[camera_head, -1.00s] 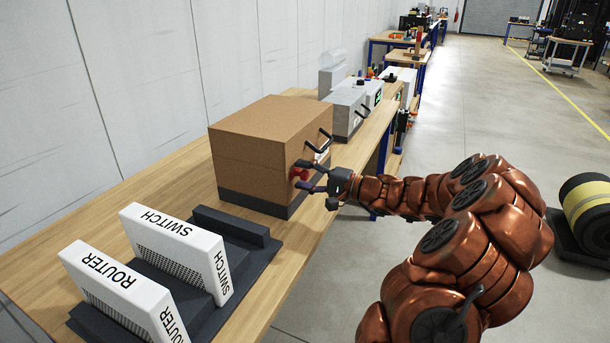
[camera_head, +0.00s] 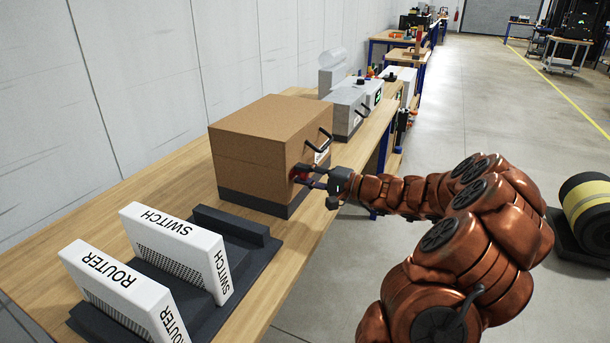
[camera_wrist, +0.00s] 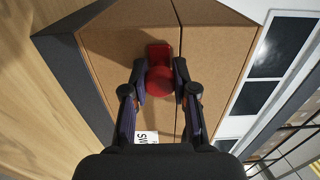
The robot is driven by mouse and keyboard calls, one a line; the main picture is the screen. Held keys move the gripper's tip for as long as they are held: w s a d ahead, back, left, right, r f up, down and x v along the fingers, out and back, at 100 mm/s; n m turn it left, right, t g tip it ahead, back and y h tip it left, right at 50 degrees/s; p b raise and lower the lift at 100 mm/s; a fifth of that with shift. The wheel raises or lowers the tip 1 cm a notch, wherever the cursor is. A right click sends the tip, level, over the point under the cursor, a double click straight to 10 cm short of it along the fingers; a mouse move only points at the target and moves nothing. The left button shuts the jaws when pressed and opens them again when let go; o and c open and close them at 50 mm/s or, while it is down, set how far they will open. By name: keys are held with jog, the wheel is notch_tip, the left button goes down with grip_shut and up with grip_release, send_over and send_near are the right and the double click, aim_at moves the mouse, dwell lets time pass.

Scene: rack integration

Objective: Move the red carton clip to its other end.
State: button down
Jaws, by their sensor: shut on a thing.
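The red carton clip (camera_wrist: 160,78) is on the front face of the brown carton (camera_wrist: 115,45), beside the seam between its upper and lower parts. My gripper (camera_wrist: 160,80) is shut on the clip's round red knob, one finger on each side. In the head view the clip (camera_head: 299,172) is mostly hidden by my gripper (camera_head: 306,176). The carton (camera_head: 262,142) stands upright on a dark base on the wooden bench.
White units marked ROUTER (camera_head: 125,295) and SWITCH (camera_head: 180,250) stand in a dark rack at the near end of the bench. A grey box (camera_head: 348,108) stands behind the carton. A black handle (camera_head: 322,140) is above my gripper. Bare bench lies left of the carton.

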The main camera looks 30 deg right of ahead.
jog(key=shift+d, duration=0.1)
jog(key=w+d, duration=0.2)
jog(key=d, duration=0.1)
jog(key=shift+d, duration=0.1)
jog(key=shift+r, duration=0.1)
dwell(0.3)
jog(key=c, duration=0.9)
grip_release()
jog(key=shift+o, duration=0.2)
jog(key=v, duration=1.2)
